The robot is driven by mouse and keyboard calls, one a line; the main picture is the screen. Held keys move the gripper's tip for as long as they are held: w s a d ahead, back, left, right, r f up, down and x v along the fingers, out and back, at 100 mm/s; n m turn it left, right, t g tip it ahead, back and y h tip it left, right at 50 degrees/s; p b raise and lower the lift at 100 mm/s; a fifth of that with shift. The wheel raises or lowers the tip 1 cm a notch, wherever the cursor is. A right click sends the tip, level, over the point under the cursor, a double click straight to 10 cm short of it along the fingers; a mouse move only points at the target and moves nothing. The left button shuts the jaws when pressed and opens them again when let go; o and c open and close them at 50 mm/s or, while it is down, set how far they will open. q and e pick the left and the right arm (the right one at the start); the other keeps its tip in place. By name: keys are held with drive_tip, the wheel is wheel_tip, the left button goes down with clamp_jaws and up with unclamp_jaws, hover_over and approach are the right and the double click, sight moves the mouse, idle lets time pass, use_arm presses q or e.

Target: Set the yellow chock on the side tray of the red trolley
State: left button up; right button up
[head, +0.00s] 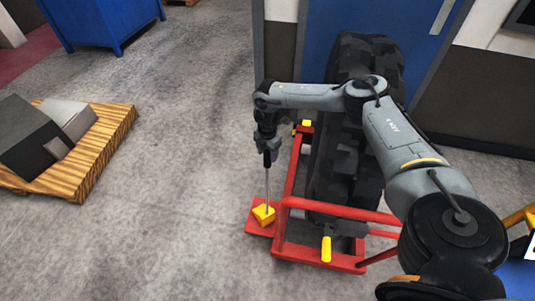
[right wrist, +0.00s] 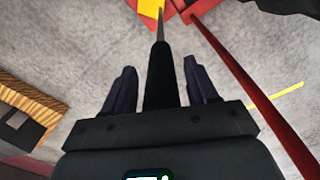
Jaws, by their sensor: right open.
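The yellow chock (head: 263,213) rests on the red side tray (head: 255,230) at the left of the red trolley (head: 290,180). A long thin rod with a dark grip rises from it. My right gripper (head: 268,157) is above the chock, at the top of the rod. In the right wrist view, the fingers of the gripper (right wrist: 161,68) stand apart on either side of the dark grip, with gaps on both sides. The chock (right wrist: 150,7) shows at the top edge there, partly cut off, against the red tray (right wrist: 172,11). My left gripper is out of view.
A large black tyre (head: 345,165) stands in the trolley, beside my right arm. A yellow handle (head: 326,249) sticks out at the trolley's front. A blue door (head: 400,40) is behind. A wooden pallet (head: 105,150) with boxes lies at left. The floor between is clear.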

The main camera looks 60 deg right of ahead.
wheel_tip(320, 180, up, 10)
drive_tip(key=shift+r+p, duration=0.25)
drive_tip(key=shift+p, duration=0.65)
drive_tip(key=shift+r, duration=0.25)
